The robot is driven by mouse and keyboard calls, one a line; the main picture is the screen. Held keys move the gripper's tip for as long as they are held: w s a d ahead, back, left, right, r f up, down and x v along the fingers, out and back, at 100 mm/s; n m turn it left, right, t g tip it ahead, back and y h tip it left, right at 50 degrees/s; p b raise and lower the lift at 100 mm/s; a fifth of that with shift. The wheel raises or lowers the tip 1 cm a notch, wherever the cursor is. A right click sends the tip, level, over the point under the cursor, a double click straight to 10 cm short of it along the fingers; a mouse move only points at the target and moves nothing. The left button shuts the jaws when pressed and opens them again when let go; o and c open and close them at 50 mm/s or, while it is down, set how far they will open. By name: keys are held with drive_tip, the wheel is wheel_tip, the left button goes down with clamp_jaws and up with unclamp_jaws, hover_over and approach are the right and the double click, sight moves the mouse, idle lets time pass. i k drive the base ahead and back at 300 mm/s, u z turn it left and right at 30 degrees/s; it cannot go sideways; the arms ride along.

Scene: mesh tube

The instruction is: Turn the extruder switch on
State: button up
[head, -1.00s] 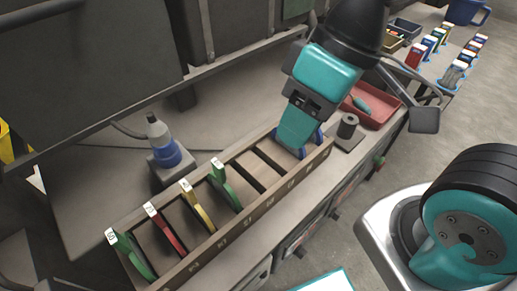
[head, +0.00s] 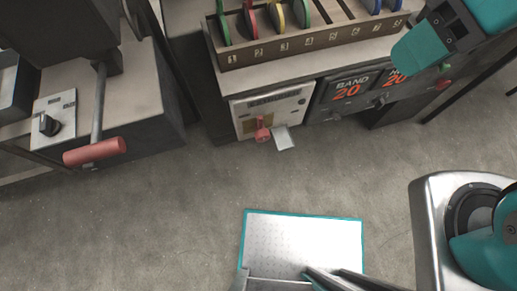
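Which control is the extruder switch I cannot tell for sure. A red lever-like switch (head: 262,130) sits on a pale panel (head: 242,118) on the front of the bench, with a small grey plate (head: 284,139) beside it. At the far left a black rotary knob (head: 48,125) sits on a light plate. My gripper (head: 405,58) is at the upper right, in front of the rack's right end, well to the right of both controls. Its teal fingers overlap in this view, so the opening between them is hidden.
A rack (head: 330,40) with coloured discs stands on the bench above the panel. Displays reading 20, one marked BAND (head: 347,92), are right of the panel. A red-handled lever (head: 95,151) sticks out at left. The floor (head: 170,215) in front is mostly clear.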

sight(262, 134)
drive_tip(key=z, duration=0.1)
drive_tip(key=k, duration=0.35)
drive_tip(key=u, duration=0.6)
drive_tip(key=i, duration=0.65)
drive_tip(key=z, duration=1.05)
drive_tip(key=k, duration=1.15)
drive_tip(key=z, duration=0.35)
